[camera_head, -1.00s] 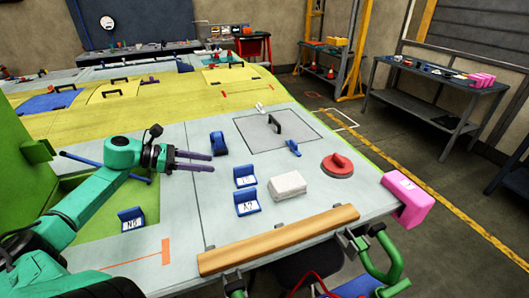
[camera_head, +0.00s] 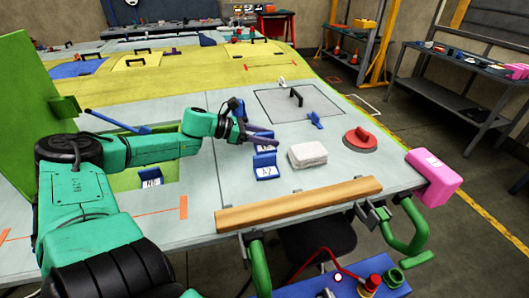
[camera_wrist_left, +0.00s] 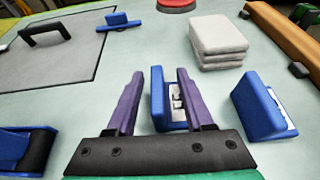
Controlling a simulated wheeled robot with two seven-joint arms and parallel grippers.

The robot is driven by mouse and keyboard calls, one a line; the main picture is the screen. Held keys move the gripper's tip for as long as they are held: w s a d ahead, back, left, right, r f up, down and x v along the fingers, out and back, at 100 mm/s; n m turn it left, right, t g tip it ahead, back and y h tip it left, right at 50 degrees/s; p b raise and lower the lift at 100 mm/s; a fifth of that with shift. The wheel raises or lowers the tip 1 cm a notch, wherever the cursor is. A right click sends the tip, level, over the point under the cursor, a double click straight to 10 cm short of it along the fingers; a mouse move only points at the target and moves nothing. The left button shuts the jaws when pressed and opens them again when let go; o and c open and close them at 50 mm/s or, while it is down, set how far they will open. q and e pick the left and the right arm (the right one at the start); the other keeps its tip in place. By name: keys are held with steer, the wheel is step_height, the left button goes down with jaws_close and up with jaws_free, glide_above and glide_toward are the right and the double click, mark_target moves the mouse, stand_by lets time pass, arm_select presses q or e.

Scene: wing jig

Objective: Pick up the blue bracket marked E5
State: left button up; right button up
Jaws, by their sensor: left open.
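A small blue bracket (camera_head: 266,149) with a white label stands on the grey panel; its marking is too small to read surely. My left gripper (camera_head: 274,140) is open just over it and partly hides it in the head view. In the left wrist view the bracket (camera_wrist_left: 163,102) sits between the two spread purple fingers (camera_wrist_left: 158,92), its label facing the right finger. A second blue bracket (camera_head: 266,172), whose label looks like A2, stands just in front of it and at right in the wrist view (camera_wrist_left: 262,106). My right gripper is not in view.
A white block stack (camera_head: 307,155) stands right of the brackets, with a red round handle piece (camera_head: 360,140) beyond. A wooden bar (camera_head: 300,203) lines the front edge. Another blue bracket (camera_head: 151,177) lies left, below my arm. A blue-black tool (camera_wrist_left: 25,150) lies left of the gripper.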

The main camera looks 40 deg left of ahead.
arm_select(q)
steer(key=shift+w, duration=0.25)
steer(key=shift+s, duration=0.1)
jaws_close()
